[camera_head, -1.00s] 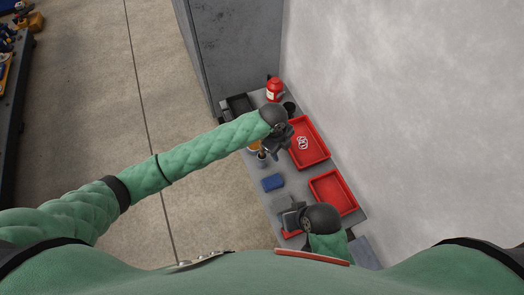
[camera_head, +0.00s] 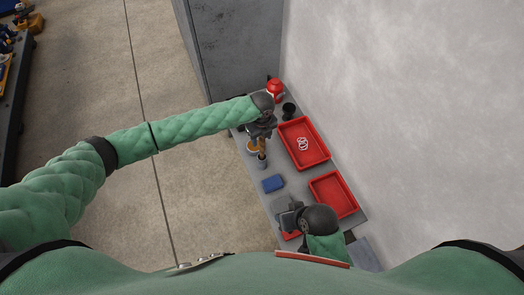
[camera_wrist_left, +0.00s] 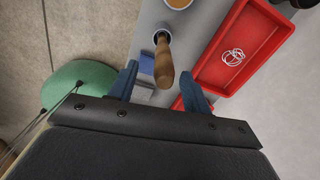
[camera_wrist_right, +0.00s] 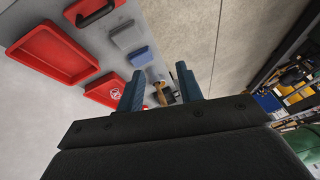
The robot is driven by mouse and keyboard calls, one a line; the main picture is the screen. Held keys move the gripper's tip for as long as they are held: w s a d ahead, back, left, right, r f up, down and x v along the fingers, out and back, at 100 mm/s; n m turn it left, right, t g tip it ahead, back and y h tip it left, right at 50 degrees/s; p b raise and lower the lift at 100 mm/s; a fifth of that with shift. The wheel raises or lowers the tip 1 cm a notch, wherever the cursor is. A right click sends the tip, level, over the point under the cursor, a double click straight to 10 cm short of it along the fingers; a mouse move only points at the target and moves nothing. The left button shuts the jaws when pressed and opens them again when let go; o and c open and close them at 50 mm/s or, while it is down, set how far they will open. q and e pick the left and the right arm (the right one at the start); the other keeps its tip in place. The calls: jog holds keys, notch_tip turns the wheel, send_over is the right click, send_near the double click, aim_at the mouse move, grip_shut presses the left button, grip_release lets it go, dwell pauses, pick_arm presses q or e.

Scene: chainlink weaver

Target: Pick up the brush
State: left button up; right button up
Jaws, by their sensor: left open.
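The brush shows in the left wrist view as a brown wooden handle (camera_wrist_left: 163,68) standing up from a small grey cup (camera_wrist_left: 162,38). In the head view the handle (camera_head: 262,147) shows just below my left gripper (camera_head: 262,133). My left gripper (camera_wrist_left: 158,76) is open, and the handle's end lies between its fingers in the picture; I cannot tell whether it touches them. My right gripper (camera_head: 289,218) is over the near end of the table. In its wrist view my right gripper (camera_wrist_right: 160,72) is open and empty. The brush's bristles are hidden.
On the narrow grey table (camera_head: 262,205) are a red tray (camera_head: 322,160) with a pale coil of links, another red tray (camera_head: 350,202) and a blue block (camera_head: 273,183). A red canister (camera_head: 275,91) and a black cup (camera_head: 289,109) stand at the far end. A wall rises at right.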

aim_at(262, 143)
pick_arm(q)
jog(key=shift+w+f+p, duration=0.15)
jog(key=shift+f, duration=1)
jog(key=shift+w+f+p, duration=0.1)
jog(key=shift+f+p, duration=0.05)
jog(key=shift+f, duration=1)
jog(key=shift+c, duration=0.2)
grip_shut()
